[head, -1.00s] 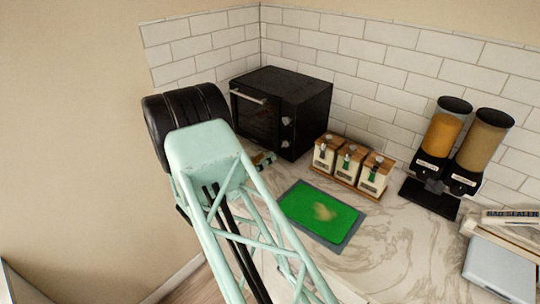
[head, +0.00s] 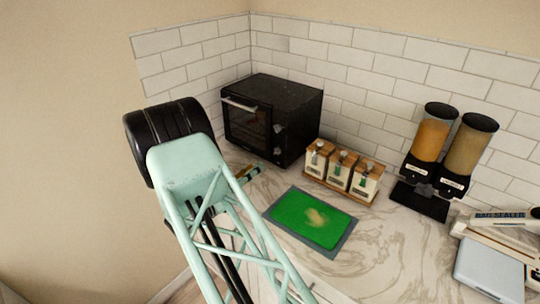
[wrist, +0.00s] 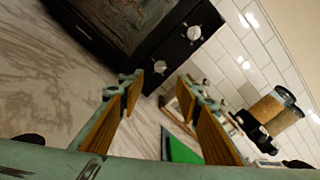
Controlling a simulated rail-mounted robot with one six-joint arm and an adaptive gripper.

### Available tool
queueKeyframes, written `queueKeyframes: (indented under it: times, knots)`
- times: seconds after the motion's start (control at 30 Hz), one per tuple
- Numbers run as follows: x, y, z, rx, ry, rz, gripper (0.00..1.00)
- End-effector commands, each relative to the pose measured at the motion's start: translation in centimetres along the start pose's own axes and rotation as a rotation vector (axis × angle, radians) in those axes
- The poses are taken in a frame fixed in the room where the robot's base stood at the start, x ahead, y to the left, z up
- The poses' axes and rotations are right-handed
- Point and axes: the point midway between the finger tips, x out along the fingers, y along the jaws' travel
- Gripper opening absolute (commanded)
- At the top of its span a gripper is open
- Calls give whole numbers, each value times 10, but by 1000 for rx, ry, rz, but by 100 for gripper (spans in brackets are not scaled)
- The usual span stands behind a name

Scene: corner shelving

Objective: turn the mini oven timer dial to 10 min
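The black mini oven (head: 298,105) stands against the tiled corner, its glass door shut. Light dials sit on its front panel: an upper dial (head: 278,127) and a lower dial (head: 277,153). In the wrist view, two dials show on the dark panel, one at the top (wrist: 194,33) and one closer to my fingertips (wrist: 160,66). I cannot read their marks or tell which is the timer. My gripper (wrist: 160,84) is open and empty, its fingers spread on either side of the nearer dial in the picture; contact is not visible. In the head view, my arm partly hides my gripper (head: 247,173).
A green board (head: 300,222) on a grey mat lies on the marble counter. A wooden rack of canisters (head: 341,172) stands right of the oven. Two dry-food dispensers (head: 447,150) and a bag sealer (head: 500,218) are farther right. Counter around the board is clear.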

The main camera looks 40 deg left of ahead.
Motion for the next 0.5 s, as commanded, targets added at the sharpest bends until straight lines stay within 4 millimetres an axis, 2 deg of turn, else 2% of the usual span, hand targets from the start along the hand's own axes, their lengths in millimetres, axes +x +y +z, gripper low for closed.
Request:
queueKeyframes:
  times: [0.23, 0.5]
  knots:
    - [-5, -3, 0, -141, 1, -1, 31]
    - [-6, -2, -3, -189, 1, -2, 31]
